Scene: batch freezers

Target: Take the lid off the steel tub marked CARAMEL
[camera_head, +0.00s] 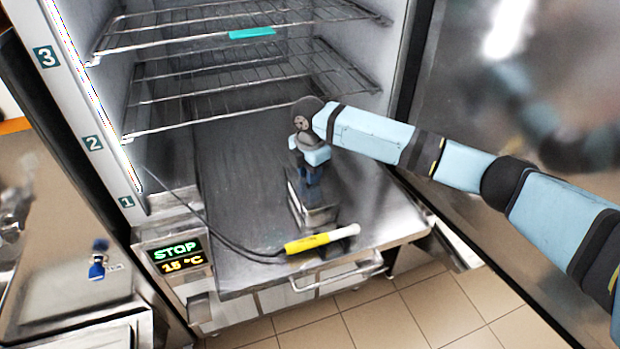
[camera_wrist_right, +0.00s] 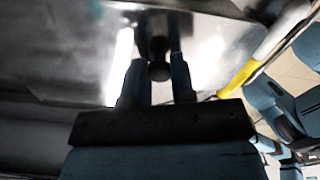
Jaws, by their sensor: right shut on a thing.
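A narrow steel tub (camera_head: 314,217) stands on the freezer floor near its front edge. No CARAMEL marking is legible on it. My right gripper (camera_head: 311,186) reaches in from the right and points down at the top of the tub. In the right wrist view its two blue fingers are shut on a dark knob (camera_wrist_right: 159,71) above a shiny steel surface, seemingly the lid. I cannot tell whether the lid sits on the tub or is raised. My left gripper is not in view.
A yellow probe (camera_head: 307,243) with a white end and dark cable lies just in front of the tub. Wire shelves (camera_head: 230,82) hang above; a teal piece (camera_head: 251,33) is on the upper one. The open door (camera_head: 510,90) is at right. The floor panel (camera_head: 235,180) left of the tub is clear.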

